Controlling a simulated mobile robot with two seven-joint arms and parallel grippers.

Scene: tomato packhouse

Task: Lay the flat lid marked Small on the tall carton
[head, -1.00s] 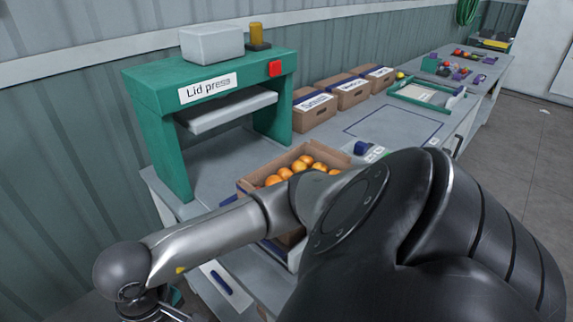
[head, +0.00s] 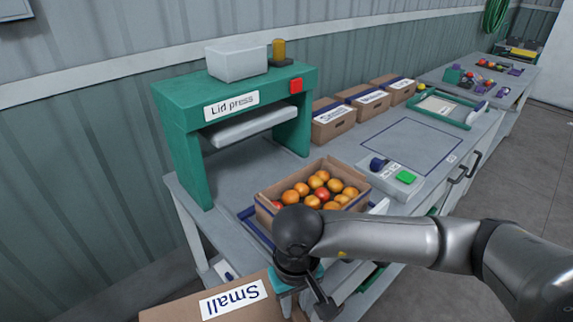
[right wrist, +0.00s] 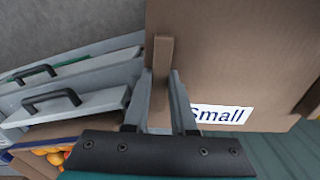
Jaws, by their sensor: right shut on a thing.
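The flat brown lid marked Small (head: 180,312) is at the bottom edge of the head view, partly cut off, its label upside down. My right gripper (head: 302,292) is shut on it at its right side. In the right wrist view the fingers (right wrist: 160,88) pinch a narrow brown strip of the lid (right wrist: 235,60). The open carton (head: 267,208), filled with orange and red tomatoes, stands on the bench beyond the gripper, apart from the lid. A corner of it shows in the right wrist view (right wrist: 32,168). My left gripper is out of view.
The green lid press (head: 180,140) stands behind the carton. Several closed brown cartons (head: 332,128) line the wall side. A button box (head: 392,178) sits right of the carton. A marked rectangle (head: 408,138) on the bench is clear. Drawer handles (head: 458,174) stick out in front.

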